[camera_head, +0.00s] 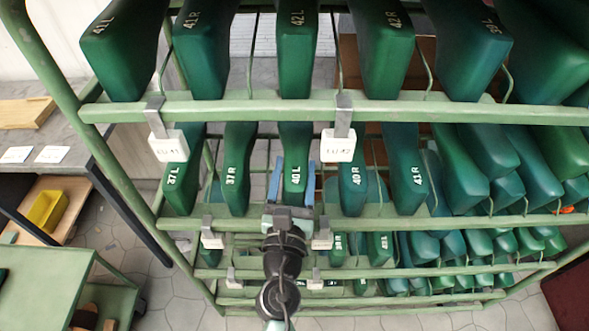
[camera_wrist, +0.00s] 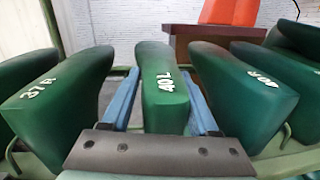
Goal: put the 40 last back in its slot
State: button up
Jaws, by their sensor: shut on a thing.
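The green last marked 40 L (camera_head: 296,140) is in the second tier of the rack, between the 37 R last (camera_head: 238,150) and the 40 R last (camera_head: 352,150). My gripper (camera_head: 294,172) is shut on it, one blue finger on each side. In the wrist view the 40 L last (camera_wrist: 163,105) points its marked end at me, between the blue fingers of my gripper (camera_wrist: 160,78). The 37 R last (camera_wrist: 60,95) and 40 R last (camera_wrist: 240,95) flank it, apart from the fingers. Whether its underside touches the rack is hidden.
The pale green rack rail (camera_head: 400,222) runs below the marked ends. A higher rail (camera_head: 250,108) carries larger lasts and white tags (camera_head: 338,147). Lower tiers hold many smaller lasts. A yellow bin (camera_head: 47,211) and a grey bench (camera_head: 60,125) stand at left.

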jog(key=o, duration=1.5)
jog(key=shift+c, duration=0.2)
jog(key=shift+f, duration=0.1)
jog(key=shift+s+f, duration=0.1)
jog(key=shift+s, duration=0.35)
jog(key=s+a+b, duration=0.1)
jog(key=s+b, duration=0.2)
jog(key=s, duration=0.9)
jog(key=shift+a+f, duration=0.2)
jog(key=shift+f, duration=0.1)
